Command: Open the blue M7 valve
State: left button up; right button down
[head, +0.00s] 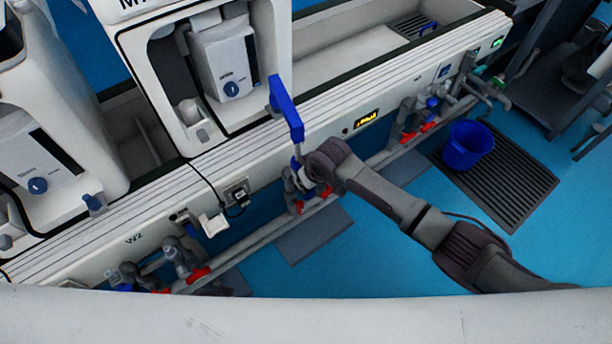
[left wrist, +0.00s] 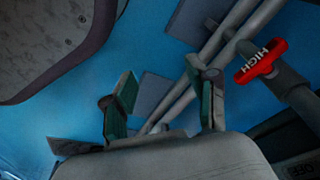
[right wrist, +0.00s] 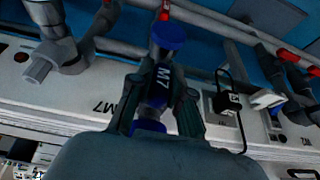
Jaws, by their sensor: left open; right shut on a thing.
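The blue M7 valve shows in the right wrist view, with a blue round part (right wrist: 168,36) at the top and a dark blue body marked M7 (right wrist: 159,84). My right gripper (right wrist: 156,108) has one finger on each side of the marked body and is shut on it. In the head view my right arm comes in from the right and its gripper (head: 303,172) is at the pipework under the bench front; the valve is largely hidden there. My left gripper (left wrist: 165,100) is open and empty in the left wrist view, and does not show in the head view.
A tall blue fixture (head: 287,108) rises beside my right gripper. Red-handled valves (head: 198,273) line the pipe below the bench (head: 140,238). A red handle marked HIGH (left wrist: 261,62) is near my left gripper. A blue bucket (head: 466,147) stands on a floor grate (head: 508,190).

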pick_arm(q)
jog(key=shift+s+a+f, duration=0.1)
jog(key=shift+s+f, duration=0.7)
jog(key=shift+f, duration=0.3)
pick_arm(e)
jog(key=c, duration=1.4)
grip_release()
jog(key=shift+o, duration=0.2)
jog(key=shift+r, duration=0.2)
jog(key=v, duration=1.1)
jog(key=shift+s+r, duration=0.2)
jog(key=shift+r, duration=0.05)
jog(key=shift+f, duration=0.15)
